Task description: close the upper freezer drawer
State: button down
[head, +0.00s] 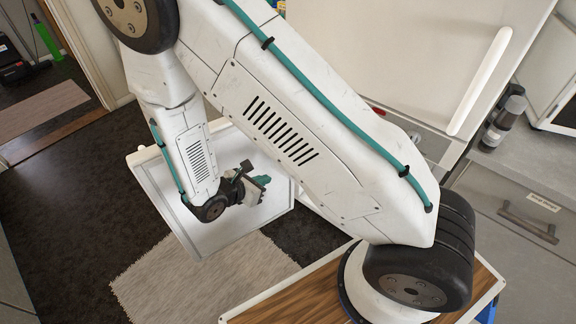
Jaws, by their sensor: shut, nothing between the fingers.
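A white, rimmed, tray-like panel (222,222) juts out over the dark floor, left of centre in the head view. I cannot tell whether it is the upper freezer drawer or an open freezer door. My gripper (266,188), dark with teal parts, is shut and empty. It appears over the pale inner surface of this panel; whether it touches is not clear. My white arm crosses the middle of the view and hides the lower front of the appliance, so no drawer front can be made out for certain.
A large white appliance door (410,50) with a long white handle (482,82) stands at the upper right. A grey counter (520,160) with a dark bottle (505,118) and a handled cabinet front (525,215) is at the right. A light rug (215,282) lies on open dark floor.

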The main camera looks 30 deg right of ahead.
jog(key=d+r+x, duration=0.1)
jog(key=x, duration=1.1)
jog(key=shift+r, duration=0.4)
jog(key=shift+w+d, duration=0.1)
jog(key=shift+w, duration=0.1)
